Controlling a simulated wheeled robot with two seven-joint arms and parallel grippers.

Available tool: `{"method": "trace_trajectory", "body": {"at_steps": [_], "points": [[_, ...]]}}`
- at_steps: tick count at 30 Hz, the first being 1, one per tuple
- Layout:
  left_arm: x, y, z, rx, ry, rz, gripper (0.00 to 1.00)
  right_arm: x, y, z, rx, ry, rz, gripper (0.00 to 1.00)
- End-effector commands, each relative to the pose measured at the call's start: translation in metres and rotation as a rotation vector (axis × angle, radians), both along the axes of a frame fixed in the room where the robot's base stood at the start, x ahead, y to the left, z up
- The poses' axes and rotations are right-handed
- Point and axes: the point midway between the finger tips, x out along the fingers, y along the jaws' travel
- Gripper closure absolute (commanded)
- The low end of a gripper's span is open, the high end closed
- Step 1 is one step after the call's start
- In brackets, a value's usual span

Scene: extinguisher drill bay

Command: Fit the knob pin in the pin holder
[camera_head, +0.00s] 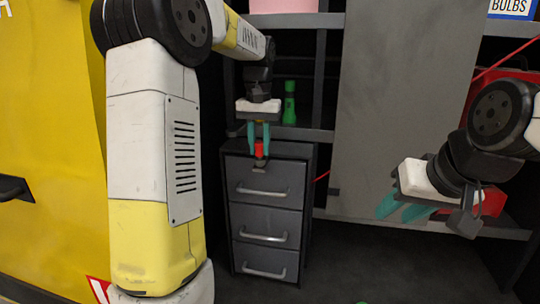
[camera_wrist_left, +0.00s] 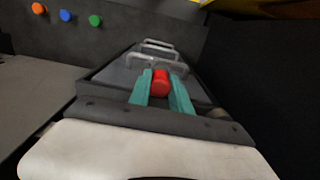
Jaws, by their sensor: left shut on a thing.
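The knob pin (camera_head: 259,151) shows as a red knob between the teal fingers of my left gripper (camera_head: 258,146), which is shut on it. In the left wrist view the red knob (camera_wrist_left: 160,82) sits between the fingertips of the same gripper (camera_wrist_left: 161,88). The knob is in front of the top edge of a dark drawer cabinet. A small grey piece (camera_head: 260,163) shows right below the knob; I cannot tell whether it is the pin holder or whether the pin touches it. The pin's shaft is not distinguishable. My right gripper (camera_head: 402,208) is open and empty at the right.
The dark cabinet (camera_head: 266,214) has three drawers with light bar handles. A green bottle-like thing (camera_head: 289,102) stands on a shelf behind it. A red case (camera_head: 488,203) is behind my right gripper. Orange, blue and green round buttons (camera_wrist_left: 66,15) show in the left wrist view.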

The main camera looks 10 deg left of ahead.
Motion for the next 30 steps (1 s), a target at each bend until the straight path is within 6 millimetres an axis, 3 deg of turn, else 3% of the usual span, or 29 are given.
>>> {"method": "trace_trajectory", "body": {"at_steps": [30], "points": [[0.0,0.0,0.041,0.0,-0.001,-0.001,1.0,0.0,0.0,0.0,0.0,0.0,0.0,0.64]]}}
